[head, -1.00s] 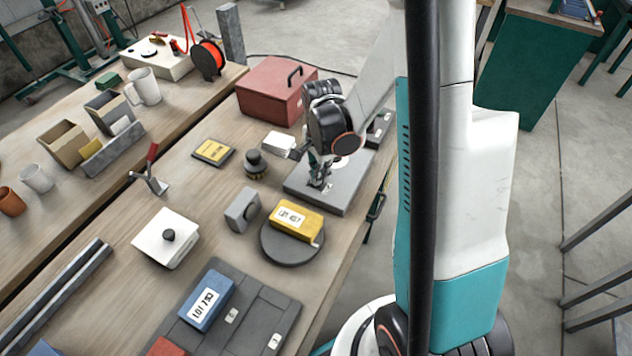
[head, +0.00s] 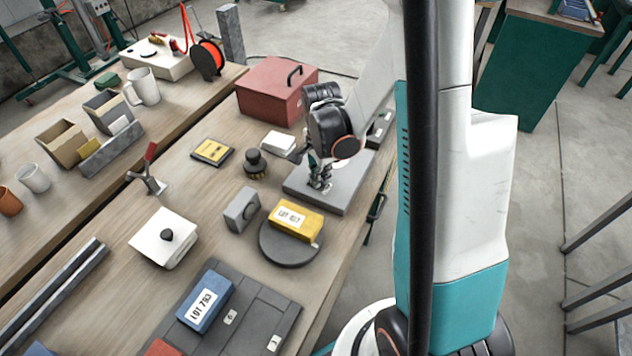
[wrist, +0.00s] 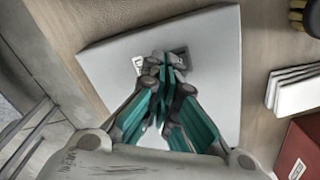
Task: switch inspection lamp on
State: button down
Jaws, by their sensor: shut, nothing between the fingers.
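A flat grey box (head: 326,199) lies near the table's right edge, and I take it to be the inspection lamp. It also fills the middle of the wrist view (wrist: 105,60). A small plate with a pale marking (wrist: 139,64) shows on its top, partly hidden by my fingers. My gripper (head: 320,184) is shut and empty, pointing down at this plate. In the wrist view its fingertips (wrist: 166,62) are together over the plate; I cannot tell whether they touch it. A whitish round patch shows on the box behind my fingers. I cannot tell whether the lamp is lit.
A red box (head: 272,92), white stacked pieces (head: 279,143) and a black knob-like tool (head: 256,163) stand close by. A yellow block (head: 294,220) rests on a round grey plate in front. The table's right edge is near the box.

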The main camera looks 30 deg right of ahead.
jog(key=shift+f, duration=0.2)
jog(key=shift+r, duration=0.15)
jog(key=shift+r+p, duration=2.15)
jog(key=shift+r, duration=1.25)
